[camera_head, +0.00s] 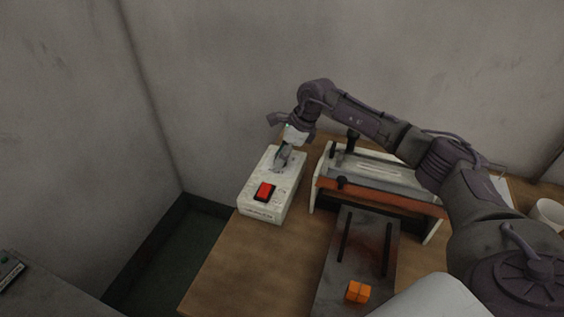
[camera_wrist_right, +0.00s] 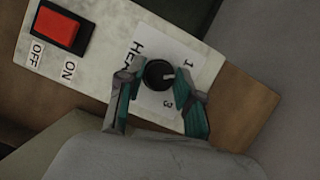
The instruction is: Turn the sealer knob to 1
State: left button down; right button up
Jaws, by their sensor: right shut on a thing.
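The sealer's control box (camera_head: 265,210) is pale and sits on the wooden table. Its round black knob (camera_wrist_right: 158,74) shows in the right wrist view, with a light pointer mark toward the right. The printed "1" (camera_wrist_right: 189,62) and "3" (camera_wrist_right: 168,103) lie beside it, along with partly covered lettering. My right gripper (camera_wrist_right: 155,82) has its two fingers on either side of the knob and is shut on it. In the head view my right gripper (camera_head: 282,158) reaches down onto the far part of the box and hides the knob. My left gripper is out of view.
A red switch (camera_head: 264,191) is on the near part of the box. The sealer frame (camera_head: 375,170) stands just to the right, with a dark plate (camera_head: 352,255) and an orange block (camera_head: 357,291) in front. A white cup (camera_head: 547,212) is far right. Bare table (camera_head: 225,270) lies front left.

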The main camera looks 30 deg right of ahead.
jog(key=shift+w+n+g+y+b, duration=0.1)
jog(key=shift+n+g+y+b, duration=0.25)
jog(key=shift+n+b, duration=0.65)
jog(key=o, duration=1.2)
jog(key=shift+c, duration=0.2)
jog(key=v, duration=1.2)
jog(key=shift+a, duration=0.1)
